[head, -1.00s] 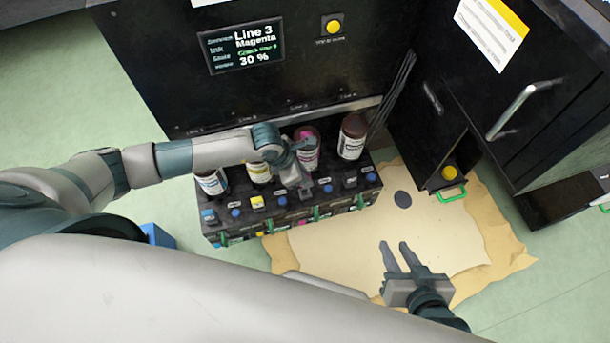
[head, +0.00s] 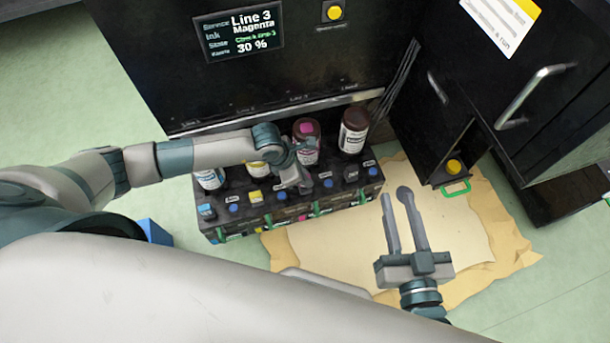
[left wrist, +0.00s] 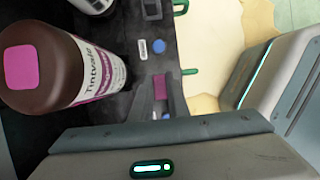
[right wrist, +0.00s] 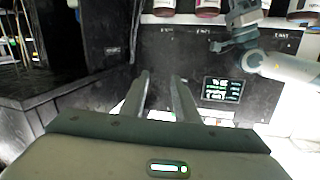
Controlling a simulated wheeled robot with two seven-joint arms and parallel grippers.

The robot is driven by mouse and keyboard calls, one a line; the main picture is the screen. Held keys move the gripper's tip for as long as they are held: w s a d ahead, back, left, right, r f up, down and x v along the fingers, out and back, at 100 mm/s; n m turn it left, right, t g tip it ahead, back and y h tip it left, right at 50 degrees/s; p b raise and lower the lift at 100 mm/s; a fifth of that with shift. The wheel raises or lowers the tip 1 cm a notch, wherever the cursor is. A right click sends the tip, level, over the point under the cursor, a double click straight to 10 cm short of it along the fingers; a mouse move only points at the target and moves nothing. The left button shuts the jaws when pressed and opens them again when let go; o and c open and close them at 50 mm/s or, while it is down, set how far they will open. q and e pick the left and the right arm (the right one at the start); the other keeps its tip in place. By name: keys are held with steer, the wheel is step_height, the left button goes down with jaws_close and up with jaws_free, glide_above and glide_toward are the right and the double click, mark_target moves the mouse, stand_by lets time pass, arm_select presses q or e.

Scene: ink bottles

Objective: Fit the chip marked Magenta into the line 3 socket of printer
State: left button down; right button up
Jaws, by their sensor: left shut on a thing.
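The printer's black dock (head: 345,203) has a row of chip sockets and blue round buttons in front of its ink bottles. My left gripper (head: 304,188) is over the dock in front of the magenta-capped bottle (head: 307,150), covering the third position. In the left wrist view its fingers (left wrist: 161,100) are shut on a small magenta piece (left wrist: 160,87), which looks like the Magenta chip. I cannot tell whether the chip touches the socket, which is hidden. The bottle also shows in the left wrist view (left wrist: 85,65). My right gripper (head: 396,205) is open and empty above the mat.
The screen (head: 240,33) reads Line 3, Magenta, 30 %. A blue chip (head: 207,212), a yellow chip (head: 256,197) and a black chip (head: 350,174) sit in other positions. A dark bottle (head: 353,135) stands to the right. The beige mat (head: 450,235) is mostly clear.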

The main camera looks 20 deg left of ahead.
arm_select(q)
steer(key=shift+f, duration=0.2)
arm_select(e)
steer(key=shift+a+r+t, duration=0.1)
steer(key=shift+r+t, duration=0.3)
steer(key=shift+r, duration=0.15)
arm_select(q)
steer(key=shift+r, duration=0.1)
arm_select(e)
steer(key=shift+r, duration=0.2)
stand_by(0.4)
arm_select(q)
steer(key=shift+f+b, duration=0.35)
steer(key=shift+f, duration=0.65)
arm_select(e)
steer(key=shift+f, duration=0.5)
stand_by(0.5)
arm_select(q)
steer(key=c, duration=1.6)
jaws_free()
steer(key=shift+r, duration=0.1)
arm_select(e)
steer(key=shift+r, duration=0.1)
